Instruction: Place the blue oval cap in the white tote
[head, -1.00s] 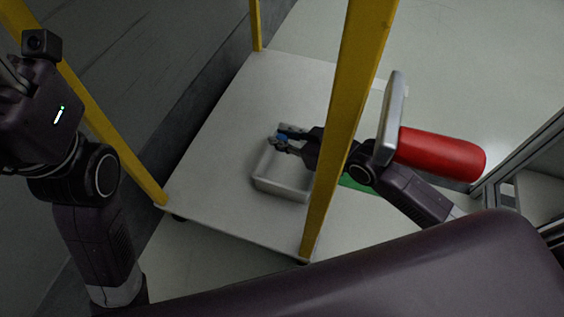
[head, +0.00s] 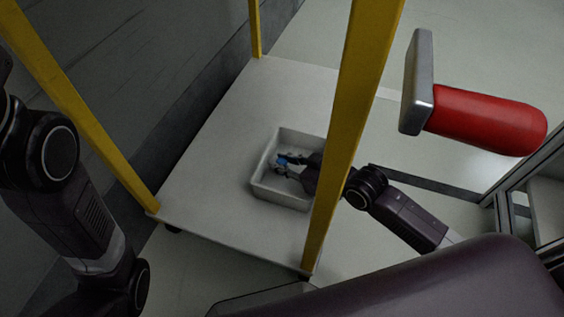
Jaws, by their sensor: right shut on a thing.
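The blue oval cap (head: 283,160) is a small blue patch between the fingers of my right gripper (head: 279,167) in the head view. My right gripper is shut on it, and the fingers hide most of its shape. The white tote (head: 277,198) is a shallow open box on the pale cart deck. The gripper and cap overlap the tote's opening in the picture; I cannot tell how far above its floor they are. My left gripper is out of view; only links of my left arm show at the left edge.
The pale cart deck (head: 215,150) has free room around the tote. Yellow posts rise from it; the near right post (head: 346,120) crosses in front of my right forearm. A red cylinder with a grey plate (head: 485,120) stands at the right, beside a metal frame (head: 530,180).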

